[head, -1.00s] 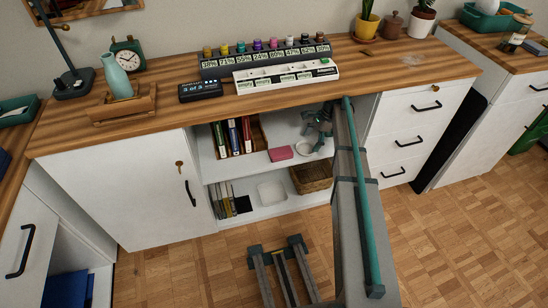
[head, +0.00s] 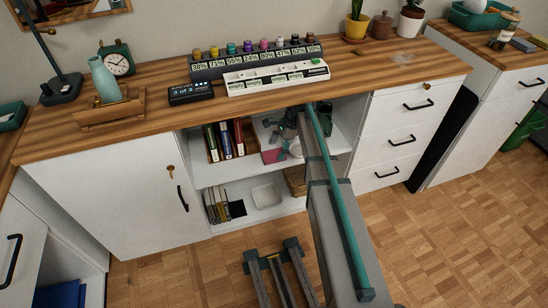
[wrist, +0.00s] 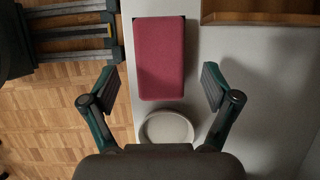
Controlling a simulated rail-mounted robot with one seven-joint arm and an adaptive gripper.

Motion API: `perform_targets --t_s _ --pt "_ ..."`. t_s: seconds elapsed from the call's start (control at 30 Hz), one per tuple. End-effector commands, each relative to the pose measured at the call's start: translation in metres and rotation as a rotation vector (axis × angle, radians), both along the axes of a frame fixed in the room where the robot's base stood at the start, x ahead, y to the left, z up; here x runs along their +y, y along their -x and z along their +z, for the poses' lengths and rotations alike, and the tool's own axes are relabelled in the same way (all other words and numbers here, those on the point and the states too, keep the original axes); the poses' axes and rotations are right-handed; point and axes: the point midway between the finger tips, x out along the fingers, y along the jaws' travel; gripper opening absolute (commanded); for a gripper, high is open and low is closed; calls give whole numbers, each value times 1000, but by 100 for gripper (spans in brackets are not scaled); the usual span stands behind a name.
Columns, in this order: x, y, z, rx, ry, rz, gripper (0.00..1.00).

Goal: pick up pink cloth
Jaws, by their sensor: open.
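The pink cloth (wrist: 160,58) is a folded, flat rectangle lying on the upper shelf of the open cabinet. In the head view the pink cloth (head: 270,156) shows only partly, with my gripper over its right part. My gripper (wrist: 165,88) is open in the wrist view, with one finger to each side of the cloth's near end and nothing between them that it grips. In the head view my gripper (head: 284,137) is inside the cabinet opening, close to the cloth.
A round white dish (wrist: 167,127) sits just beside the cloth. Books (head: 225,140) stand to the left on the same shelf. The lower shelf holds a white container (head: 267,195) and a basket (head: 296,181). The desktop edge (head: 150,128) overhangs the opening.

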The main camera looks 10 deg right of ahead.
Motion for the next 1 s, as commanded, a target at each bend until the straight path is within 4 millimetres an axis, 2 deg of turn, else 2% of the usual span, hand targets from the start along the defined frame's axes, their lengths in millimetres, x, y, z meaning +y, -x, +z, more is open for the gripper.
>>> perform_targets --t_s 0.03,0.17,0.47,0.8,0.87,1.0 --pt "3 1 -12 2 0 0 88" --pt "8 1 -26 0 0 -1 88" --pt "10 1 -28 -1 0 -1 86" --pt "10 1 -28 -1 0 0 29" --pt "10 1 -27 -1 0 0 23" --pt "10 1 -27 -1 0 0 23"
